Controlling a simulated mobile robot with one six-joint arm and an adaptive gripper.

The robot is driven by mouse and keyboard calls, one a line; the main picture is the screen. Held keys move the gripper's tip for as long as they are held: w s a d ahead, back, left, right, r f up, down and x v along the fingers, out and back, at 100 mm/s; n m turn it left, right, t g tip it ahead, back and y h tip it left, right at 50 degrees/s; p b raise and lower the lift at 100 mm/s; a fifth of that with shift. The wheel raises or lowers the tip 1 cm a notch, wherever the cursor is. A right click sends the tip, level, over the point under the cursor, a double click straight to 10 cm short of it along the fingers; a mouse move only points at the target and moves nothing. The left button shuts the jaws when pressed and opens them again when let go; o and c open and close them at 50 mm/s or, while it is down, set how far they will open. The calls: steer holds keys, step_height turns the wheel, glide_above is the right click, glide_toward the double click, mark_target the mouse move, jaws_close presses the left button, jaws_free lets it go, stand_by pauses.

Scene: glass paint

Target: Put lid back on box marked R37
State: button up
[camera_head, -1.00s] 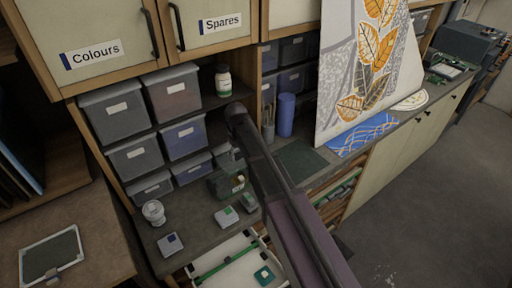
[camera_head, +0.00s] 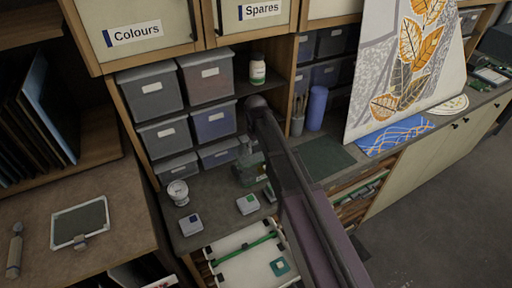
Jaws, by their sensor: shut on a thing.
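My gripper (camera_head: 246,150) is small and partly hidden behind my own arm, low in front of the grey bins. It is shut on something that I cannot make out. A dark green object (camera_head: 250,172) is just below it; I cannot tell whether they touch. Small pale boxes stand on the bench: one with a blue patch (camera_head: 190,224), one with a green patch (camera_head: 247,204), and one partly behind my arm (camera_head: 269,191). A teal square piece (camera_head: 280,266) lies in the open white drawer (camera_head: 232,272). No R37 marking is readable.
A white tub (camera_head: 178,192) stands at the bench's left. Grey bins (camera_head: 150,90) and a capped bottle (camera_head: 257,70) fill the shelves above. A blue cylinder (camera_head: 316,108) and a large leaf-patterned panel (camera_head: 405,70) stand to the right. A green mat (camera_head: 325,157) lies clear.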

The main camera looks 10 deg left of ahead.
steer(key=shift+f+b, duration=2.8)
steer(key=shift+f, duration=0.15)
steer(key=shift+f+b, duration=0.7)
stand_by(0.9)
steer(key=o, duration=1.2)
steer(key=shift+o, duration=0.4)
steer(key=shift+r, duration=0.1)
steer(key=shift+r+p, duration=3.45)
steer(key=shift+p, duration=0.1)
